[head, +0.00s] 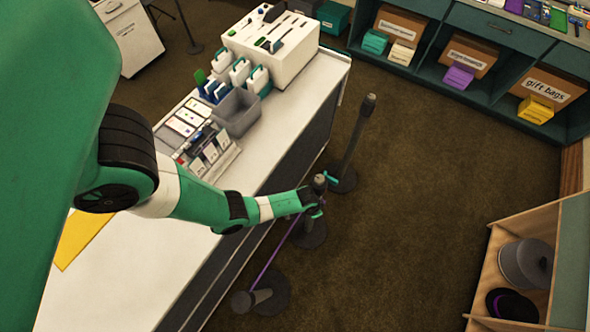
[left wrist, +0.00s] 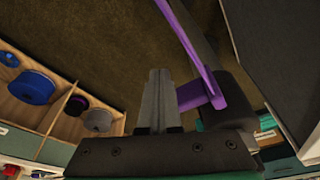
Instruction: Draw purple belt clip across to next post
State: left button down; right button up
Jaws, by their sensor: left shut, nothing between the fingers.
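My left gripper (head: 316,203) is at the middle post (head: 319,183) in the head view. Its fingers (left wrist: 154,98) are shut with nothing between them in the left wrist view. The purple belt (head: 268,262) runs from the near post (head: 256,298) up to the middle post. In the left wrist view the purple strap (left wrist: 190,40) meets a dark post head (left wrist: 231,80), and the purple clip (left wrist: 199,95) sits beside the fingers; I cannot tell if they touch. The far post (head: 358,132) stands behind the middle one. My right gripper is not in view.
A white-topped counter (head: 205,253) with a grey bin (head: 236,112) and card holders lies left of the posts. Teal shelves (head: 462,75) with boxes stand at the back right. A wooden shelf unit (head: 493,262) is at the lower right. Carpet between is clear.

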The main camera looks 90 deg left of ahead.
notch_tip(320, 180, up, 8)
jog(key=p, duration=0.7)
jog(key=shift+p, duration=0.35)
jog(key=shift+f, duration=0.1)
